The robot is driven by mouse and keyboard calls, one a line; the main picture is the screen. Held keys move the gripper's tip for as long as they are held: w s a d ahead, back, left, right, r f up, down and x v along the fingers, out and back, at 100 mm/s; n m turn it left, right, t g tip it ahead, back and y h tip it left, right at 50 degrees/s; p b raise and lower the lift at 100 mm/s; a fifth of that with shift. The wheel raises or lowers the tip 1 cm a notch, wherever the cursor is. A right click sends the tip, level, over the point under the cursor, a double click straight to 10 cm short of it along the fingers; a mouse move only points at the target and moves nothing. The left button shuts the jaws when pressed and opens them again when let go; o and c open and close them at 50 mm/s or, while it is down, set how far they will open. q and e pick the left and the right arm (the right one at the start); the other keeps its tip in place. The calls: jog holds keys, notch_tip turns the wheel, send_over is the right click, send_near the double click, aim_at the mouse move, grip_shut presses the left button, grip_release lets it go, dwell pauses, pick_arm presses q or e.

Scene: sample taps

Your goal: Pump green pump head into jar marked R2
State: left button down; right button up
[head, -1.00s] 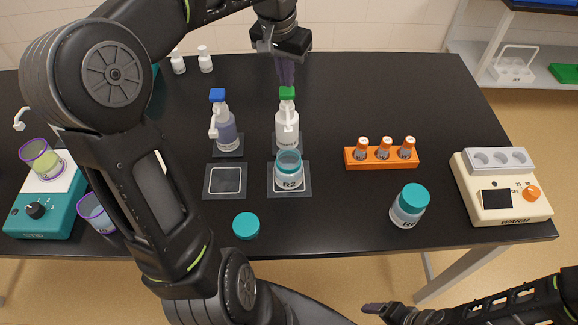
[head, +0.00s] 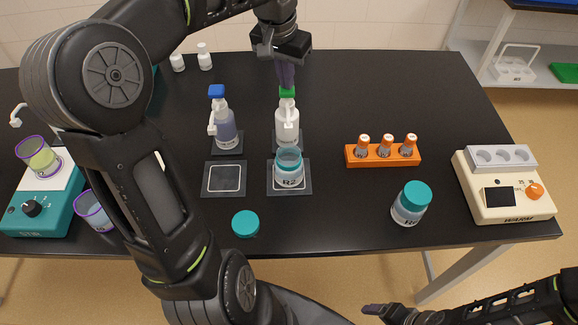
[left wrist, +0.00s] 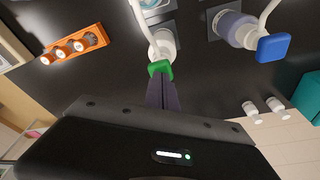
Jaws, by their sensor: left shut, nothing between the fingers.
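The green pump head (head: 287,92) tops a white bottle (head: 287,122) on a dark pad. It also shows in the left wrist view (left wrist: 159,68). My left gripper (head: 286,84) is shut and empty, pointing down with its fingertips at the top of the green head; they look touching or nearly so. The open jar marked R2 (head: 289,170) stands on a pad right in front of that bottle, below its spout. My right gripper (head: 376,309) is low at the front right, away from the table things; its jaw state is unclear.
A blue-headed pump bottle (head: 223,120) stands just left of the green one, behind an empty pad (head: 223,178). A teal lid (head: 245,223) lies in front. A teal-capped jar (head: 411,203), an orange rack (head: 382,155) and a warmer (head: 502,188) stand right; a stirrer (head: 45,200) stands left.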

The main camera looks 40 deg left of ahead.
pick_arm(q)
jog(key=shift+f, duration=0.45)
jog(key=shift+r, duration=0.1)
jog(key=shift+w+p+v, duration=0.25)
jog(key=shift+p+v, duration=0.65)
jog(key=shift+v, duration=0.3)
jog(key=shift+r, duration=0.2)
jog(key=p+v, duration=0.2)
jog(key=v, duration=0.1)
jog(key=w+p+v, duration=0.1)
jog(key=p+v, duration=0.1)
jog(key=p, duration=0.1)
jog(key=shift+r, duration=0.5)
